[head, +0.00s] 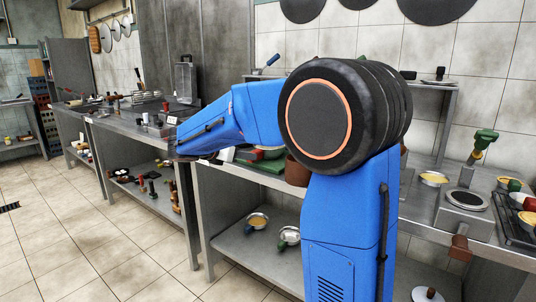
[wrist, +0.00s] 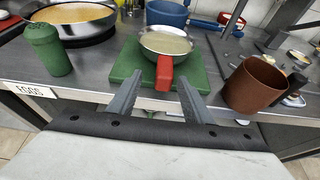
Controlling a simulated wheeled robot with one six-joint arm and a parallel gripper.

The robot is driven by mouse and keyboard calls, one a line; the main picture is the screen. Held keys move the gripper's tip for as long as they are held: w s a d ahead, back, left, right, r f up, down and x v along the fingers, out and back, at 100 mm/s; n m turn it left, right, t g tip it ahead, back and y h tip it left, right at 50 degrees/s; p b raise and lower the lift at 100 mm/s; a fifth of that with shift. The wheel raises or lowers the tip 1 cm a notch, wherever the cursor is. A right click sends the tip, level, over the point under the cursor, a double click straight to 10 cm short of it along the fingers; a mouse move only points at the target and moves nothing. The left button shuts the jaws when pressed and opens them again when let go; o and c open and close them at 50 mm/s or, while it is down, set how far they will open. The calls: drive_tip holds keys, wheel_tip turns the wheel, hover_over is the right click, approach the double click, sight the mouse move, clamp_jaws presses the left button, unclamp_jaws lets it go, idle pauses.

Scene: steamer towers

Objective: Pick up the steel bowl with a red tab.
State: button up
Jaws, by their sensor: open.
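In the wrist view, a steel bowl (wrist: 166,42) with a red tab (wrist: 164,73) sits on a green board (wrist: 126,64) on the steel counter. It holds something pale yellowish, and its red tab points toward my gripper. My gripper (wrist: 155,84) is open, with its two grey fingers spread on either side of the red tab and nothing held between them. I cannot tell how far the fingertips are from the tab. In the head view, my blue arm hides most of this spot.
A green shaker (wrist: 48,50) and a larger pan (wrist: 80,20) stand left of the board. A brown cup (wrist: 254,86) stands at the right, near the counter edge. A blue bowl (wrist: 167,13) is behind. An EGGS label (wrist: 36,90) marks the counter's front edge.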

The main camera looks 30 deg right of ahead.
sight(265, 152)
drive_tip(key=shift+s+d+r+x, duration=0.1)
drive_tip(key=shift+x, duration=0.75)
drive_tip(key=shift+s+d+r+x, duration=0.1)
drive_tip(key=shift+s+r+x, duration=0.05)
drive_tip(key=shift+x, duration=0.7)
drive_tip(key=shift+s+d+r+x, duration=0.1)
drive_tip(key=shift+x, duration=0.75)
drive_tip(key=shift+w+d+f, duration=0.2)
drive_tip(key=shift+d, duration=0.15)
clamp_jaws()
